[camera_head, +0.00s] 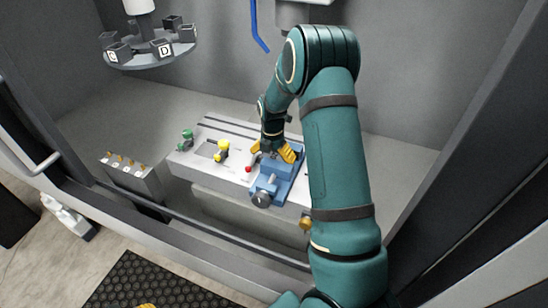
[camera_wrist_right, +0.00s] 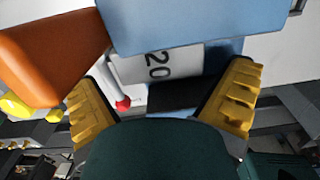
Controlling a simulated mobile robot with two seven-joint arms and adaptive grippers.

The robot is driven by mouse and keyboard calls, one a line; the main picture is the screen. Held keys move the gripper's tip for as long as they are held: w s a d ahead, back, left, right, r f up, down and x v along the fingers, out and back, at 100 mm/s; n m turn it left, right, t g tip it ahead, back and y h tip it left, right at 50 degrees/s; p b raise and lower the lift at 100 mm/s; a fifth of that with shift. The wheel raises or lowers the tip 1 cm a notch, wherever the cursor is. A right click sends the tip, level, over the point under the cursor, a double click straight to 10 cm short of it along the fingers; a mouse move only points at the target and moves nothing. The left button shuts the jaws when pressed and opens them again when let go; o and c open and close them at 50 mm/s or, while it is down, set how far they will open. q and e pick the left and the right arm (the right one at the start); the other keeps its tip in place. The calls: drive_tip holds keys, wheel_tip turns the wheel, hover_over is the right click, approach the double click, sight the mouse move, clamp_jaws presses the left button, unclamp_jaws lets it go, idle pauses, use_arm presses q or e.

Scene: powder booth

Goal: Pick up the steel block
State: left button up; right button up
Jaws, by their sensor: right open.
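In the wrist view a pale grey block marked "20" (camera_wrist_right: 155,64), apparently the steel block, sits against the blue vise (camera_wrist_right: 190,22). The block is hidden by the gripper in the head view. The blue vise (camera_head: 266,189) stands on the slotted table there. My right gripper (camera_head: 272,153) is over the far part of the vise, its yellow fingers spread. In the wrist view the fingers lie on either side of the block's near end, apart from it as far as I can tell. A small yellow bit (camera_head: 147,305) at the bottom edge may be my left gripper.
A lever with a red knob (camera_wrist_right: 122,104) stands close to the left finger. An orange piece (camera_wrist_right: 48,52) fills the upper left of the wrist view. Yellow (camera_head: 222,150) and green (camera_head: 187,138) knobbed clamps stand on the white slotted table (camera_head: 210,172). A round carousel (camera_head: 150,58) hangs at upper left.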

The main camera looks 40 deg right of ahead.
drive_tip(key=shift+f, duration=0.5)
drive_tip(key=c, duration=1.1)
wheel_tip(320, 180, up, 10)
drive_tip(key=shift+r, duration=0.1)
drive_tip(key=shift+c, duration=0.2)
